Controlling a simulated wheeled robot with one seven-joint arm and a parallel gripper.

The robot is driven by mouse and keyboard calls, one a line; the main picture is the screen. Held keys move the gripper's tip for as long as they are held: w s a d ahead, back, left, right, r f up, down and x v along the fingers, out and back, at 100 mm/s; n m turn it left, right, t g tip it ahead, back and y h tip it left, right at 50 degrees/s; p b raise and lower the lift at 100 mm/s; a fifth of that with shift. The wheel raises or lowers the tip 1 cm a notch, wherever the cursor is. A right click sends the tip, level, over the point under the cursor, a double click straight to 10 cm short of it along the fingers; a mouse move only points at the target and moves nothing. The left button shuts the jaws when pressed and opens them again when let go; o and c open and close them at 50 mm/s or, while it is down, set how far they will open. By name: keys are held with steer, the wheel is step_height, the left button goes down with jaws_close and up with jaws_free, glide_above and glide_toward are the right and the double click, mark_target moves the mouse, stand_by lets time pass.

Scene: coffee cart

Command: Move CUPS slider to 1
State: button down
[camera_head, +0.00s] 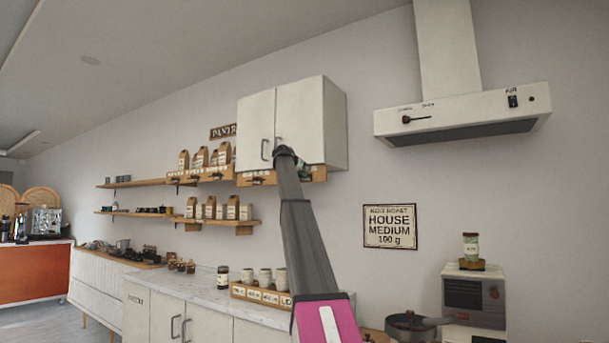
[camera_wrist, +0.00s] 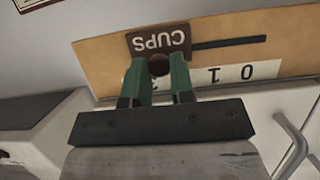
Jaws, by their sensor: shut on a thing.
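In the wrist view, which is upside down, a dark plate marked CUPS (camera_wrist: 172,41) lies over a dark slot (camera_wrist: 230,42) on a wooden board (camera_wrist: 105,62). A round dark brown knob (camera_wrist: 158,65) shows in front of the plate. My gripper (camera_wrist: 159,77) has its green fingers shut on the knob, one on each side. The digits 1 (camera_wrist: 217,75) and 0 (camera_wrist: 247,71) show to the right of the fingers; the rest of the scale is hidden behind them. In the head view, my gripper (camera_head: 298,165) is at the board under the white cabinet.
The white wall cabinet (camera_head: 290,122) with door handles is just above the board. Shelves (camera_head: 215,222) with bags and jars run to the left. A counter (camera_head: 205,297) with cups lies below. A range hood (camera_head: 462,113) is at the right, with clear wall between.

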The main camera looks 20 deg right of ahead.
steer(key=w+a, duration=0.3)
steer(key=w, duration=0.2)
steer(key=shift+a, duration=0.4)
steer(key=c, duration=1)
jaws_free()
steer(key=shift+s, duration=0.1)
steer(key=shift+a, duration=0.1)
steer(key=v, duration=1)
steer(key=shift+s+a+r, duration=0.2)
steer(key=shift+a, duration=0.1)
